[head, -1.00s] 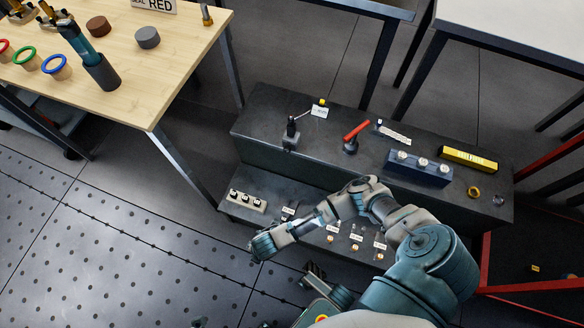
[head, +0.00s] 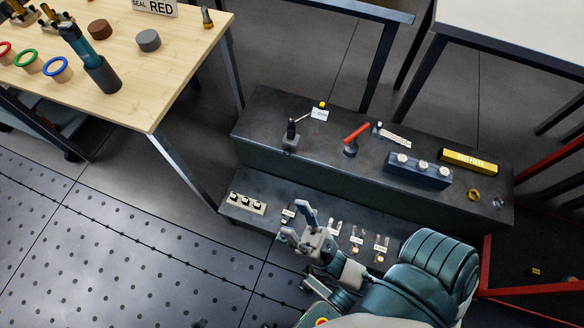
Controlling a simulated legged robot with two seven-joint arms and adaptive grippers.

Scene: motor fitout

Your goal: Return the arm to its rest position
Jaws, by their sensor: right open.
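My left gripper is not in the head view.
The upper step holds a red-handled tool (head: 355,132), a blue block (head: 418,171) and a yellow box (head: 468,160). A white block with black sockets (head: 246,203) sits on the lower step. A wooden table (head: 130,75) stands at upper left. Perforated floor is clear at lower left.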

